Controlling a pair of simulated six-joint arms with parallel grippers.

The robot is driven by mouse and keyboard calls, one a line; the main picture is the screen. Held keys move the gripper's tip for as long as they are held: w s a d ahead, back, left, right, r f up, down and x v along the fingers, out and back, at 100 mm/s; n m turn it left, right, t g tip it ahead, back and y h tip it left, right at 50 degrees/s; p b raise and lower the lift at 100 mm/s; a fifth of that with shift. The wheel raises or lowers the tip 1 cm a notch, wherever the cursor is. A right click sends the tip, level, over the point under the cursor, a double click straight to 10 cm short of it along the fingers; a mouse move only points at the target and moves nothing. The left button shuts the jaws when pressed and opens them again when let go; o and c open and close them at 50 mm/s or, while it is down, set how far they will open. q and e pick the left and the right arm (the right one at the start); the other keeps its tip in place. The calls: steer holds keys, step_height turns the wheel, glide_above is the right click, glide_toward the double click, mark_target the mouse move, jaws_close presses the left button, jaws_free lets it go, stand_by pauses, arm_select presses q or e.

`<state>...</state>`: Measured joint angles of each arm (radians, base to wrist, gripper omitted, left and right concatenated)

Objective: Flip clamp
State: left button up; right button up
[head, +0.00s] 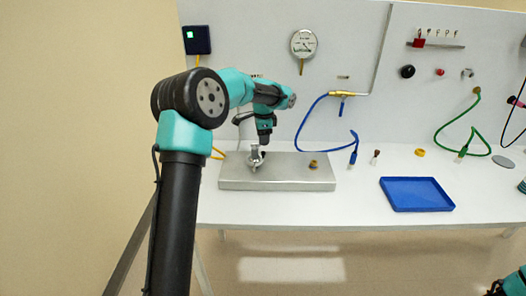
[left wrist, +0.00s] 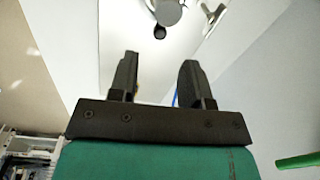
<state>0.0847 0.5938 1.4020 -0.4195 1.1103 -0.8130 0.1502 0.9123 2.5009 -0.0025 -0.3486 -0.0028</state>
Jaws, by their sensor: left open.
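A small metal clamp (head: 256,158) stands near the left end of a grey metal plate (head: 280,183) on the bench. My left gripper (head: 264,138) is just above and beside the clamp, pointing down. In the left wrist view the left gripper (left wrist: 158,75) has its two dark fingers apart with nothing between them. Part of a grey metal fitting with a dark round tip (left wrist: 160,32), seemingly the clamp, shows beyond the fingertips at the top edge. The clamp's lever position is too small to tell. Part of my right arm (head: 514,284) shows at the bottom right corner; its jaws are unclear.
A brass fitting (head: 314,164) sits on the plate's right side. A blue tray (head: 416,194) lies on the bench to the right. A blue hose (head: 309,117) with a brass torch (head: 342,94), a gauge (head: 303,43) and a green hose (head: 457,125) are along the back panel.

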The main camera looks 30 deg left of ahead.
mark_target(263, 152)
arm_select(q)
step_height(263, 152, down, 7)
steer(key=shift+w+a+r, duration=0.1)
steer(key=shift+w, duration=0.05)
steer(key=shift+c, duration=0.2)
jaws_close()
stand_by(0.3)
